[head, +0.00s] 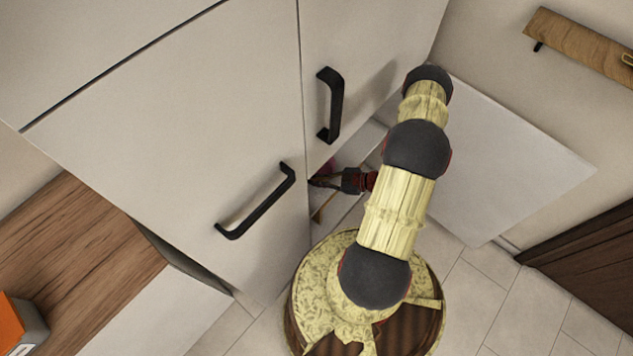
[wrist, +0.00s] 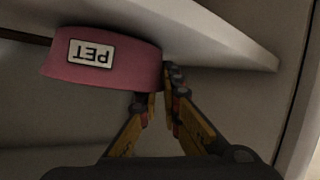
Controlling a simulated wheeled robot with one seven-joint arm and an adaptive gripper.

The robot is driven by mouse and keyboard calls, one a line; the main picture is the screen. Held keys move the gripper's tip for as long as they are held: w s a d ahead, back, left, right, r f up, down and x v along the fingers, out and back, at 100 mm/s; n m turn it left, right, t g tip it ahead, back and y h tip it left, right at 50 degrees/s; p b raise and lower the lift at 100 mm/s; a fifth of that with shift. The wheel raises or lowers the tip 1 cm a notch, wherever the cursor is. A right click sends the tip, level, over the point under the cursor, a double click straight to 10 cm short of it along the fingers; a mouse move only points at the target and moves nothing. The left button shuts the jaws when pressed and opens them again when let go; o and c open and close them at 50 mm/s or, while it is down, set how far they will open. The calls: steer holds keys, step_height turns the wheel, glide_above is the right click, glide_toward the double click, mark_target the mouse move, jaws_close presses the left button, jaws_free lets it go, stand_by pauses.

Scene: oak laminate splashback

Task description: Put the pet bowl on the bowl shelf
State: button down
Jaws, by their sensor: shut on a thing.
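The pink pet bowl (wrist: 100,72) has a white "PET" label, upside down in the wrist view. My gripper (wrist: 167,85) is shut on the bowl's wall at its right end. A white shelf board (wrist: 225,40) runs along the bowl's upper side in that picture. I cannot tell whether bowl and board touch. In the head view my gripper (head: 320,181) reaches into the tall cupboard's opening. Only a small pink patch of the bowl (head: 328,168) shows there; the rest is hidden by the cupboard front and my gripper.
White cupboard fronts with black handles (head: 255,202) stand close left of my arm. A pale door panel (head: 510,165) stands open at right. A wooden counter (head: 75,255) with an orange-and-grey object (head: 22,325) is at lower left. Tiled floor (head: 490,290) is clear at lower right.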

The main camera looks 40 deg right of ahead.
steer(key=shift+f, duration=0.25)
steer(key=c, duration=2.1)
jaws_free()
steer(key=shift+o, duration=0.7)
steer(key=shift+r, duration=0.15)
steer(key=shift+s+d+r, duration=0.15)
steer(key=shift+s+d, duration=0.05)
steer(key=p+v, duration=0.3)
steer(key=v, duration=0.8)
steer(key=shift+s+p, duration=0.2)
steer(key=shift+p, duration=0.2)
